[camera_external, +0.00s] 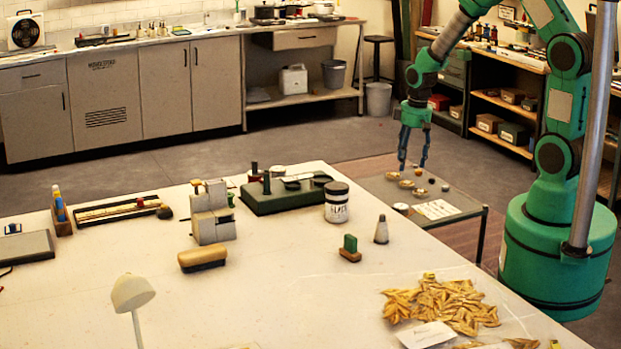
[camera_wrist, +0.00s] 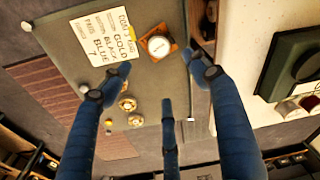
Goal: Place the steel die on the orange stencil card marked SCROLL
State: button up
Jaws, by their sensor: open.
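My gripper (camera_external: 412,162) points down over the small grey side table (camera_external: 463,202), its blue fingers spread and nothing between them. In the wrist view my gripper (camera_wrist: 155,86) shows open above the same table (camera_wrist: 70,25). An orange-brown square (camera_wrist: 147,53) lies at the table's edge with a white round piece (camera_wrist: 160,44) on it. No SCROLL marking is readable, so I cannot tell whether it is the stencil card. Small brass-coloured round pieces (camera_wrist: 128,104) lie between the fingers. I cannot tell which small piece is the steel die.
A lettered white sheet (camera_external: 437,209) lies on the side table near its front. The large white table (camera_external: 290,270) stands beside it, with a labelled jar (camera_external: 337,207), a grey cone-shaped piece (camera_external: 381,231), a green-topped block (camera_external: 350,245) and a leaf pile (camera_external: 445,303).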

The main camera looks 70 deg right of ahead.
jog(key=s+a+r+n+t, duration=0.1)
jog(key=s+a+r, duration=0.1)
jog(key=a+r, duration=0.7)
jog(key=s+a+r+n+t, duration=0.1)
jog(key=s+a+r, duration=0.1)
jog(key=a+r, duration=0.65)
jog(key=s+a+r+t, duration=0.2)
jog(key=s+a+r, duration=0.7)
jog(key=s+r, duration=0.4)
jog(key=shift+s+a+r+n, duration=0.35)
jog(key=shift+s+n, duration=0.05)
jog(key=shift+s, duration=0.25)
jog(key=shift+f, duration=0.15)
jog(key=shift+f+b, duration=0.9)
jog(key=shift+b, duration=0.15)
